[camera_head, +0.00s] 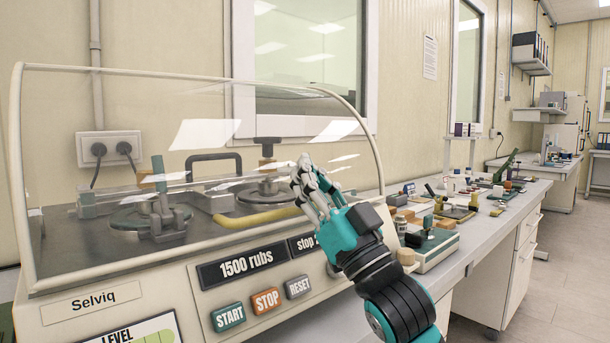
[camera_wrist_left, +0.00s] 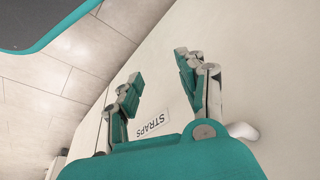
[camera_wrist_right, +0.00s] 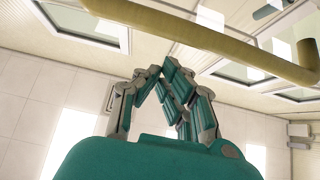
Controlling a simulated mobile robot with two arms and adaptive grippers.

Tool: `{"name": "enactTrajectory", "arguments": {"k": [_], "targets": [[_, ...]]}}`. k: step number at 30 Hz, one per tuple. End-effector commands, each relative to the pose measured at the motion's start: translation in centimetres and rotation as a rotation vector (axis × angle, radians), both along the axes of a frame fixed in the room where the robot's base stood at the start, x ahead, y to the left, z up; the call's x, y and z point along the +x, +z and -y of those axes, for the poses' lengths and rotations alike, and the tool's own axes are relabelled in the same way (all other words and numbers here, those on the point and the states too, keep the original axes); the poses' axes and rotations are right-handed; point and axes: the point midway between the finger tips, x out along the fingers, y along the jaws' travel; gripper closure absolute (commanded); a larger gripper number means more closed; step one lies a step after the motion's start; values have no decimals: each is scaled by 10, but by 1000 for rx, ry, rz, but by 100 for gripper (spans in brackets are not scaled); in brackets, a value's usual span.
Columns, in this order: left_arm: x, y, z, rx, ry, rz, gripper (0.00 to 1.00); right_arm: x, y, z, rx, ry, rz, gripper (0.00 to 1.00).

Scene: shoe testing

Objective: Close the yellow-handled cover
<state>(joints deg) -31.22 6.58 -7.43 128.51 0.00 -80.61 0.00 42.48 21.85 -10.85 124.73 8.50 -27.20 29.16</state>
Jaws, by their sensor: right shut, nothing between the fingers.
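The clear curved cover (camera_head: 120,75) with a pale frame spans the top of the test machine. Its lower front edge lies along the machine's front top edge; I cannot tell whether it is fully seated. The yellow handle (camera_head: 258,217) is low on the cover's front. In the right wrist view the handle (camera_wrist_right: 210,40) crosses the top as a bar. My right gripper (camera_head: 305,170) is shut and empty at the handle's right end, its fingers pointing up; contact is unclear. My left gripper (camera_wrist_left: 160,85) is open and empty, seen only in its wrist view.
The machine's front has a START button (camera_head: 229,317), a STOP button (camera_head: 266,301) and a RESET button (camera_head: 298,287). Discs and clamps sit under the cover. A workbench (camera_head: 480,225) with many small items runs to the right. A STRAPS label (camera_wrist_left: 152,124) shows beyond my left gripper.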

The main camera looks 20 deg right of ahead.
Motion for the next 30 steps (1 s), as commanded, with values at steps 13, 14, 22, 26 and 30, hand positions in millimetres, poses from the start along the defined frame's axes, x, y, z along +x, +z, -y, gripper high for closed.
{"name": "enactTrajectory", "arguments": {"k": [13,14,22,26,30], "targets": [[-12,37,-2,0,4,25,60,-8,-38,4,11,-1,27,100],[-12,37,-3,0,4,25,60,-8,-39,4,11,-1,27,100],[-13,37,-3,-1,3,28,60,-10,-49,4,11,-1,26,100],[-13,37,-3,-1,3,29,60,-10,-52,4,10,-1,23,100],[-13,37,-3,-1,3,29,60,-9,-54,4,9,-1,20,100]]}}
